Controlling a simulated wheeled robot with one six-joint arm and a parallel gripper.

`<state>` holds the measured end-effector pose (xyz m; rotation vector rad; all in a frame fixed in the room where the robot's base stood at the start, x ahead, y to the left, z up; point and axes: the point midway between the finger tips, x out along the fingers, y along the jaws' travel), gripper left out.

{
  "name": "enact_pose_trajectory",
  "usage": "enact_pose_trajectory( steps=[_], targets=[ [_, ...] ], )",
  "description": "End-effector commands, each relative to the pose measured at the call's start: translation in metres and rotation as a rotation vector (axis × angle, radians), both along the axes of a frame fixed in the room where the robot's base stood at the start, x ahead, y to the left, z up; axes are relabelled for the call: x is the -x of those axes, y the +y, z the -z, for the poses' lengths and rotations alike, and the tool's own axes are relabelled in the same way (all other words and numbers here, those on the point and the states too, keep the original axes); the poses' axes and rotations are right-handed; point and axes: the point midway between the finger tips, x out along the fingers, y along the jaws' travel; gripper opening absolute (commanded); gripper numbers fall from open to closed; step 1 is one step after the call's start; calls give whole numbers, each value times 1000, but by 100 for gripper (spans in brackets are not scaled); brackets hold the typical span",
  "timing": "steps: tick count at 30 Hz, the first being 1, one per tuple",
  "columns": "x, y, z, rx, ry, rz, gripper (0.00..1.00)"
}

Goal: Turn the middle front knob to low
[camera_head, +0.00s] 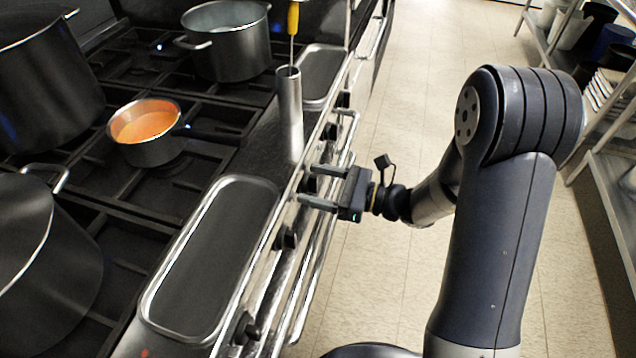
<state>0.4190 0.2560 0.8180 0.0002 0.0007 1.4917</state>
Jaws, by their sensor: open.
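The stove's front panel runs diagonally through the view, with several dark knobs along it. A dark knob (308,184) around the middle of the row shows between my fingertips, partly hidden by them; its setting cannot be read. Nearer knobs (290,238) and (247,328) and a farther knob (330,131) stand along the same panel. My gripper (305,184) is open and points left at the panel, one finger on each side of the middle knob. I cannot tell whether the fingers touch it.
A steel rail (318,240) runs along the stove front. A steel cylinder (290,120) holds a yellow-handled tool (293,18). A saucepan (150,150) of orange liquid and several large pots stand on the burners. The tiled aisle (400,70) is clear; shelving stands right.

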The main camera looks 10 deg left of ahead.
Motion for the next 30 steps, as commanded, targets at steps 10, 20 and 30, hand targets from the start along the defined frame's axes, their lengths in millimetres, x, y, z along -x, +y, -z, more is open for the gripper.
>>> enact_pose_trajectory(
  steps=[10, 20, 30],
  targets=[
    [0, 0, 0, 0, 0, -1, 52],
    [0, 0, 0, 0, -1, -1, 25],
    [0, 0, 2, 4, -61, -1, 24]
  ],
)
